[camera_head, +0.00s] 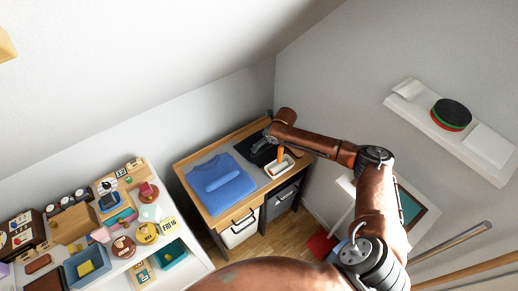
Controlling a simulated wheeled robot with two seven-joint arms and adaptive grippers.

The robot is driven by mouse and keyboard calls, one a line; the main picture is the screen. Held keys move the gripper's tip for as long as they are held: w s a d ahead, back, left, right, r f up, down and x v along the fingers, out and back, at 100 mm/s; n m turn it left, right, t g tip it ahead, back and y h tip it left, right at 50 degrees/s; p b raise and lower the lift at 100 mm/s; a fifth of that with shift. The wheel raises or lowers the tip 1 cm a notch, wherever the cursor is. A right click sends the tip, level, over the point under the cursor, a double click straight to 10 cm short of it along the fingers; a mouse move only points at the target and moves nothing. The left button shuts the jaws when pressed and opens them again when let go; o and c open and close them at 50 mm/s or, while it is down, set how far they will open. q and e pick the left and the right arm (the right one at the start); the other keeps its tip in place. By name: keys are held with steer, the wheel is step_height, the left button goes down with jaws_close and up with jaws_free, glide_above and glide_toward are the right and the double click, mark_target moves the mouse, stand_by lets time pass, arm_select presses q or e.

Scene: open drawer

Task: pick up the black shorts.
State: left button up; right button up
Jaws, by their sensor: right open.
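The black shorts (258,156) lie as a dark, flat heap on the grey mat at the back right of the wooden desk. My right gripper (263,142) reaches over from the right and is at the shorts, open. It hides part of them, and I cannot tell whether its fingers touch the cloth. My left gripper is not in view.
A folded blue garment (222,184) lies left of the shorts on the desk (204,211). A white tray (281,168) with an orange item stands close by on the right. A cluttered white table (190,262) is at left.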

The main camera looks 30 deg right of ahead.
mark_target(263, 146)
steer(key=x, duration=0.3)
steer(key=shift+w+a+b, duration=0.1)
steer(key=shift+a+b, duration=0.05)
steer(key=shift+b, duration=0.15)
steer(key=c, duration=0.7)
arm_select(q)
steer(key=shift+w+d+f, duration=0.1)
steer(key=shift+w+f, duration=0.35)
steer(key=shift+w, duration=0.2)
arm_select(e)
steer(key=c, duration=0.6)
steer(key=shift+c, duration=0.2)
